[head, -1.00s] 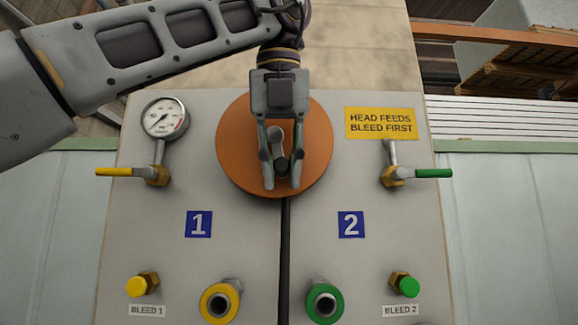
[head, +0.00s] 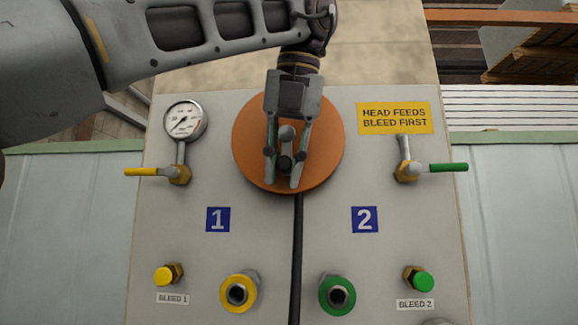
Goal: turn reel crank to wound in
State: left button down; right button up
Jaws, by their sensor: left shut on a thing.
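The reel (head: 325,155) is a round orange disc at the upper middle of the grey panel in the head view. A black hose (head: 297,250) runs straight down from its lower edge. The crank (head: 286,134) shows as a grey hub with a dark knob in front of the disc. My left gripper (head: 284,175) comes down from above and is shut on the crank's knob, with a finger on each side. The gripper covers part of the disc and crank. My right gripper is not in view.
A pressure gauge (head: 185,120) and a yellow-handled valve (head: 142,172) stand left of the reel. A green-handled valve (head: 445,167) stands right, under a yellow sign (head: 394,118). Yellow (head: 238,292) and green (head: 337,294) ports and bleed knobs sit low on the panel.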

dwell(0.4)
pick_arm(q)
jog(key=c, duration=1.3)
grip_release()
jog(key=shift+d+h, duration=0.5)
jog(key=shift+h, duration=0.3)
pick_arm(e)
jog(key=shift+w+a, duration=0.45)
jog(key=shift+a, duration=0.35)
